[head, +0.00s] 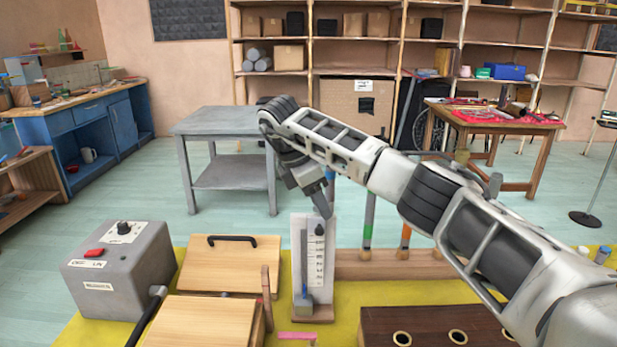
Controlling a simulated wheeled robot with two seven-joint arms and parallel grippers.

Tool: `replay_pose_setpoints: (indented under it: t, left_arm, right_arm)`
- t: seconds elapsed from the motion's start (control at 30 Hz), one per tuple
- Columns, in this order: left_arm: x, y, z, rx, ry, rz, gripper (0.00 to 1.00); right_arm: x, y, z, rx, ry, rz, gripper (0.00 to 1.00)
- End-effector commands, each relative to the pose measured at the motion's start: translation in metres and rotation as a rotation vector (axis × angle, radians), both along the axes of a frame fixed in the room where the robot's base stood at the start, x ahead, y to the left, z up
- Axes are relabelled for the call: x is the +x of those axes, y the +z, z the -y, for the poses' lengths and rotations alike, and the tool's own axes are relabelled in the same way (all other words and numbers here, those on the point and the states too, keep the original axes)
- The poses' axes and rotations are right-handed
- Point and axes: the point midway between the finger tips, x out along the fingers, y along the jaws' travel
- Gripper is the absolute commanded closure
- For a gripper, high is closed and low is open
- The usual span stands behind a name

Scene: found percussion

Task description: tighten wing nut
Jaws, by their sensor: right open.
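My right arm reaches in from the right, and my right gripper (322,203) points down at the top of an upright white board (329,262) with a printed scale. A small dark knob-like part (319,229) sits near the board's top, just below the gripper; it may be the wing nut, but it is too small to tell. The gripper is open, and its fingertips are seen edge-on, so I cannot tell whether they touch the dark part. A grey block (304,299) is low on the board, which stands on a wooden base. My left gripper is out of view.
A grey box (120,270) with a red switch and black knob stands at left. Wooden boxes, one with a black handle (232,239), lie beside the board. A dark wooden block (430,328) with ringed holes is at front right. Upright rods stand behind the board.

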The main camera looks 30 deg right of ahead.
Motion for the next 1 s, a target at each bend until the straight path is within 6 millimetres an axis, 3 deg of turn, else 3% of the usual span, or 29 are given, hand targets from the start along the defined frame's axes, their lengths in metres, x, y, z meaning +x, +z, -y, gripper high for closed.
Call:
replay_pose_setpoints:
  t: [0.17, 0.4, 0.7, 1.0]
  left_arm:
    - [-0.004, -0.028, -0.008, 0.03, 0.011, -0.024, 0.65]
    - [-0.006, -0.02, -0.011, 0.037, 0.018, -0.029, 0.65]
    - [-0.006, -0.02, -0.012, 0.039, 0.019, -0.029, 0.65]
    - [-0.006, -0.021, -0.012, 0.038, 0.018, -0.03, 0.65]
  right_arm:
    - [0.0, 0.0, 0.0, 0.0, 0.0, 0.0, 0.59]
    - [0.006, 0.06, -0.021, -0.003, 0.0, 0.006, 0.59]
    - [0.012, 0.12, -0.048, -0.002, -0.001, 0.004, 0.59]
    - [0.014, 0.146, -0.059, 0.0, -0.002, 0.001, 0.59]
